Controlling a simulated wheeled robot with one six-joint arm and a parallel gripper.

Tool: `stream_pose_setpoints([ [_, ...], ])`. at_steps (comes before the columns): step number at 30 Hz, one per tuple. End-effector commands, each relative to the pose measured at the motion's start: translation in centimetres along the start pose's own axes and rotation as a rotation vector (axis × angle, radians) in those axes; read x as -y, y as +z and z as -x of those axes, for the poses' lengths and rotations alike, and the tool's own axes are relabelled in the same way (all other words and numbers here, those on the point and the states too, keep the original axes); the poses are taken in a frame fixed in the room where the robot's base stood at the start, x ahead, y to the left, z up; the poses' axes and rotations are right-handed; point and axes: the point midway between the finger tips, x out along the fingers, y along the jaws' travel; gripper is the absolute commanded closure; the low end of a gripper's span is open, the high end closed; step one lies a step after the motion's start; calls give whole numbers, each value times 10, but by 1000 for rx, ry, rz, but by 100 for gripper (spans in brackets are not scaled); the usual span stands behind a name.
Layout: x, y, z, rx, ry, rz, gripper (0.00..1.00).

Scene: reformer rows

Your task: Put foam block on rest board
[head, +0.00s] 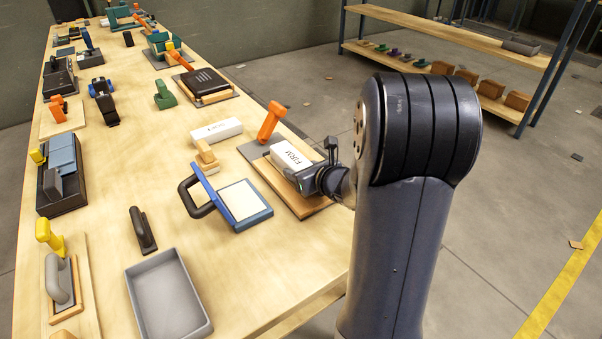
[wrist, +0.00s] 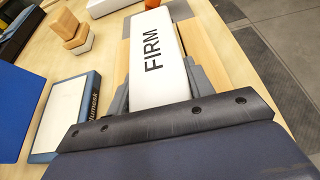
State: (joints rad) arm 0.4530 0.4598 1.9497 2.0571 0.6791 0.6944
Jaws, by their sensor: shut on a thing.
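A white foam block marked FIRM (head: 288,157) is between the fingers of my gripper (head: 308,178). In the wrist view the block (wrist: 155,55) points away from me, with a grey finger against each side. A light wooden board (head: 305,208) lies beneath the block at the table's right edge, and its surface (wrist: 205,55) shows beside the block. I cannot tell whether the block touches the board or is slightly above it. My gripper hides the block's near end.
A second white block (head: 216,131) with small lettering lies to the left. An orange-handled tool (head: 271,122) stands on a grey plate just behind the board. A blue-framed pad (head: 238,205), a wooden piece (head: 206,156) and a grey tray (head: 167,300) are nearby.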

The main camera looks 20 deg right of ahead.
Motion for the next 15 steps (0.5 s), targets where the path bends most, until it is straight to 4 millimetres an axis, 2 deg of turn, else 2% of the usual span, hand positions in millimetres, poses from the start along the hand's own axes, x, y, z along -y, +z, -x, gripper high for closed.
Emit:
stream_pose_setpoints([
  [12,0,-6,-2,1,0,1,73],
  [13,0,-5,-2,1,0,1,49],
  [15,0,-4,-2,1,0,1,43],
])
